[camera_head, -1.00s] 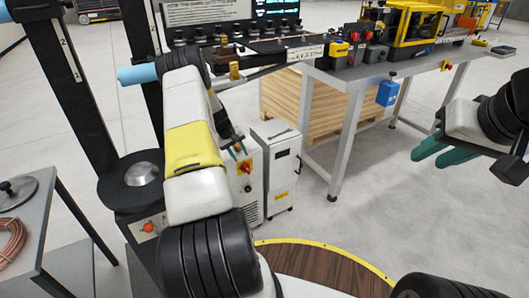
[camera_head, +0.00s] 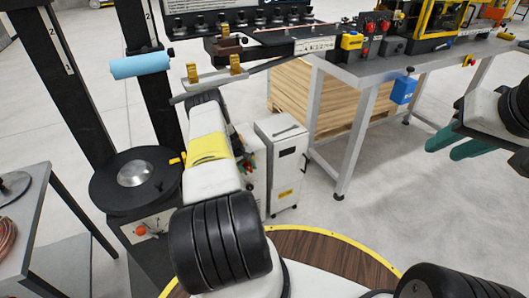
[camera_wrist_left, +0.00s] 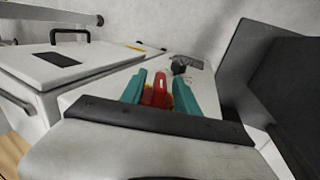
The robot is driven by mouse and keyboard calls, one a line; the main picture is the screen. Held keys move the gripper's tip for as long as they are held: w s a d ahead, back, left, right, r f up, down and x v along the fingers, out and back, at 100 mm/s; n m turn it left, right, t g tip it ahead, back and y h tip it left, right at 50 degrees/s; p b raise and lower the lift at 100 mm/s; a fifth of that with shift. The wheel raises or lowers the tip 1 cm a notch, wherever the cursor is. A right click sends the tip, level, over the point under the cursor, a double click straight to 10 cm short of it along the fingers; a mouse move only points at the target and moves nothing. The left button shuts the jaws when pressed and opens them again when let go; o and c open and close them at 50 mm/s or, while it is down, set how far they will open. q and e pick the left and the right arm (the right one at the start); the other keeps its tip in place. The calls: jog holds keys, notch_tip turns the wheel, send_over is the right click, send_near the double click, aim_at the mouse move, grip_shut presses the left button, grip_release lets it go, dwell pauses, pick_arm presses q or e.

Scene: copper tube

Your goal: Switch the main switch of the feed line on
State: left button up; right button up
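The main switch is a red handle (camera_wrist_left: 157,92) with yellow behind it, on the light front of a white cabinet. In the left wrist view it stands between the two teal fingers of my left gripper (camera_wrist_left: 160,82). The fingers are apart, one on each side of the handle, with small gaps showing; whether either touches it is unclear. In the head view my left forearm hides most of the switch and gripper. My right gripper (camera_head: 458,145) is open and empty at the right, over bare floor.
A white wheeled unit (camera_head: 281,160) stands right beside the switch cabinet. A black column base with a round plate (camera_head: 105,188) is left of my arm. A light blue roll (camera_head: 140,66) and a metal bench (camera_head: 375,66) are near. Floor at right is clear.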

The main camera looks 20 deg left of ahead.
pick_arm(q)
jog(key=shift+f, duration=0.1)
grip_shut()
jog(key=shift+w+d+g+y, duration=0.15)
jog(key=shift+d+g+y, duration=0.1)
jog(key=shift+g+y, duration=0.4)
jog(key=shift+a+g+y, duration=0.1)
jog(key=shift+g+y, duration=0.55)
jog(key=shift+g, duration=0.3)
grip_release()
jog(key=shift+r, duration=3.95)
